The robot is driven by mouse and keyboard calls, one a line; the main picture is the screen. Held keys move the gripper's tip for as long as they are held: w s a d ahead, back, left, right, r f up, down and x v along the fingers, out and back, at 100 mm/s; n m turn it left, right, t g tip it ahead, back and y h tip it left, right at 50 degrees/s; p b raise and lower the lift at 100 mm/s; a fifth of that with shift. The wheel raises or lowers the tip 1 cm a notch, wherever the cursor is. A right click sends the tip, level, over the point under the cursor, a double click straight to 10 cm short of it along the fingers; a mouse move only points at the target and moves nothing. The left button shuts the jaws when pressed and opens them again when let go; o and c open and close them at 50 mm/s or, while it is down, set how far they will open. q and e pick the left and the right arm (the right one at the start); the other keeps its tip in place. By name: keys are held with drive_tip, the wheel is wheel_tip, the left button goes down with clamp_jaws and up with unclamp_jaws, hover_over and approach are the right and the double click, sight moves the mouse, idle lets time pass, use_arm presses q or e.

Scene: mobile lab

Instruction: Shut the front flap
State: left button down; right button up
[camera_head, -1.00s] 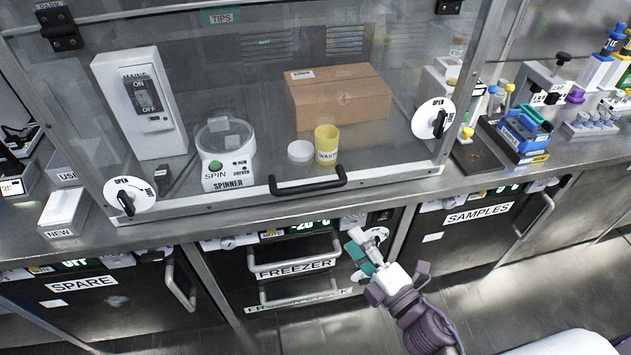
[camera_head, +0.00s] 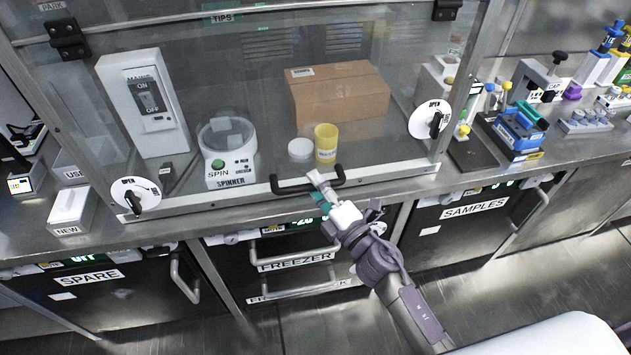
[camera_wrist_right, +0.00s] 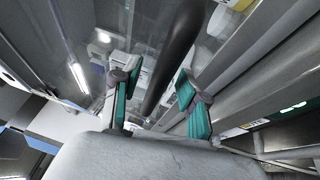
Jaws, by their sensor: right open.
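The front flap (camera_head: 270,120) is a clear panel hung from dark hinges along the top. I cannot tell whether its metal bottom edge is flush with the cabinet. A black bar handle (camera_head: 308,184) is on its lower edge. Round white latch dials marked OPEN are at the lower left (camera_head: 133,196) and right (camera_head: 431,119). My left gripper is out of view.
Behind the flap are a cardboard box (camera_head: 340,95), a yellow waste cup (camera_head: 326,143), a spinner (camera_head: 229,152) and a mains switch box (camera_head: 146,103). Freezer drawers (camera_head: 295,262) with bar handles are below. A blue rack (camera_head: 519,131) stands on the right counter.

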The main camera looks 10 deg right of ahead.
drive_tip(key=shift+w+a, duration=0.1)
drive_tip(key=shift+w, duration=0.15)
clamp_jaws()
